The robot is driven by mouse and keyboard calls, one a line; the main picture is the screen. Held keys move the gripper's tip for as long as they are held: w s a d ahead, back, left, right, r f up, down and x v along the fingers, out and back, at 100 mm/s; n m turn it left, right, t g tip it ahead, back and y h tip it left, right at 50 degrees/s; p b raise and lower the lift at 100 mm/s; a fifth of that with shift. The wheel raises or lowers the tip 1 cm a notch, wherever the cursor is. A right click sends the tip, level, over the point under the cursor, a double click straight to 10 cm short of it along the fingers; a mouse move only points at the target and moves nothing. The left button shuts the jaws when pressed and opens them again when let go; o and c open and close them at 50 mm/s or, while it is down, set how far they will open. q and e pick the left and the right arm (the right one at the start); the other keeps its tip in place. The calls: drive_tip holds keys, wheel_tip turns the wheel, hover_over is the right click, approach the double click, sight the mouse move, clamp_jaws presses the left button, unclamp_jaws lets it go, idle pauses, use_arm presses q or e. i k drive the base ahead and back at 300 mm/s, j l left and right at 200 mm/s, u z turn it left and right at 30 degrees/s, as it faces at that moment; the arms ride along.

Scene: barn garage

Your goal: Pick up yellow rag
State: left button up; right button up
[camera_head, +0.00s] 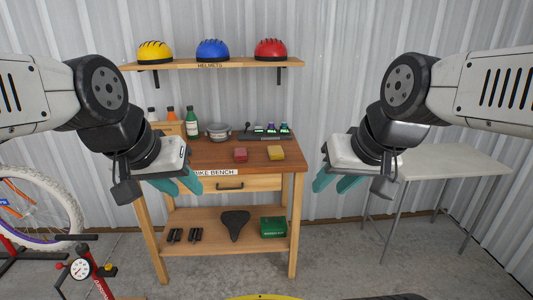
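The yellow rag (276,153) is a small folded block lying on the right part of the wooden bench top (216,161). A similar red rag (240,155) lies to its left, apart from it. My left gripper (182,184) is in front of the bench's left side, its teal fingers apart and empty. My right gripper (335,184) is to the right of the bench, also with its teal fingers apart and empty. Neither gripper touches the yellow rag, and nothing hides it.
A metal pot (218,131), a green bottle (192,122) and a tool tray (262,133) stand behind the rags. A helmet shelf (216,64) hangs above. The lower shelf holds a saddle (234,225) and green box (273,227). A grey table (455,165) stands right, a bike wheel (35,205) left.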

sight(275, 152)
drive_tip(key=i+j, duration=0.1)
drive_tip(key=i, duration=0.4)
drive_tip(key=i+j, duration=0.15)
drive_tip(key=i, duration=0.35)
drive_tip(key=i+j, duration=0.1)
drive_tip(key=i, duration=0.4)
